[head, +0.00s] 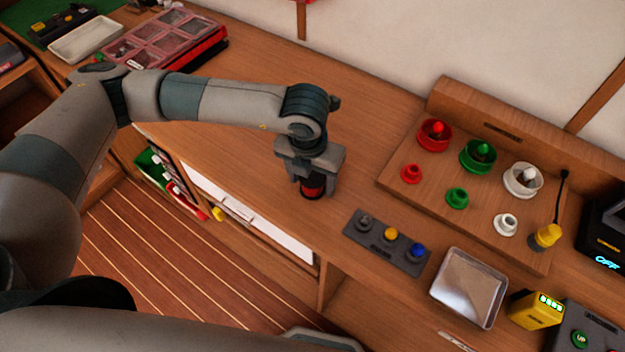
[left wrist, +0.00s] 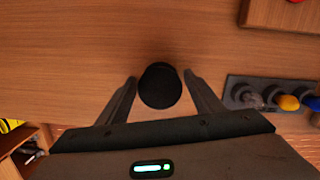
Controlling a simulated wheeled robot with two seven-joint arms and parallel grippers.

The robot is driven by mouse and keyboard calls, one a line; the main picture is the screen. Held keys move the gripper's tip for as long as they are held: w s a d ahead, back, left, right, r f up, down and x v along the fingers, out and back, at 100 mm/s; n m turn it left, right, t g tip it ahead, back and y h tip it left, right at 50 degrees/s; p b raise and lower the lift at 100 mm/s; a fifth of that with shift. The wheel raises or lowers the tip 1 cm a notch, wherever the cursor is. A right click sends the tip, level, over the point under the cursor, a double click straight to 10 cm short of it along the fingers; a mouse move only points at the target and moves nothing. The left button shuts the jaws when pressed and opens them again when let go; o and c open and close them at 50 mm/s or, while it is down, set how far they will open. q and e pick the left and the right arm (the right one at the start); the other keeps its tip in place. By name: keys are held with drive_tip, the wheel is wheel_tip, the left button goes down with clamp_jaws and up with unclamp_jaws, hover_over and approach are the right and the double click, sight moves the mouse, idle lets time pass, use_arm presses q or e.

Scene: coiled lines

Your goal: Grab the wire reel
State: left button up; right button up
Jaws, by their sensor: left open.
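A small round object with a dark red side, seemingly the wire reel (head: 313,188), stands on the wooden workbench (head: 262,170) near its front edge. My left gripper (head: 311,178) points down over it and hides its upper part in the head view. In the left wrist view the reel (left wrist: 160,86) shows as a black disc between the two open fingers of my left gripper (left wrist: 161,80). A narrow gap shows on each side, and the fingers are not closed on it. My right gripper is not in view.
A grey block with several coloured knobs (head: 387,243) lies just right of the reel. A wooden stand (head: 400,180) with red, green and white pieces is behind it. A metal tray (head: 468,288) is further right. The bench left of the reel is clear.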

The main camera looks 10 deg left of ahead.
sight(314, 175)
use_arm(q)
drive_tip(key=c, duration=1.1)
drive_tip(key=shift+o, duration=0.2)
drive_tip(key=shift+r, duration=0.1)
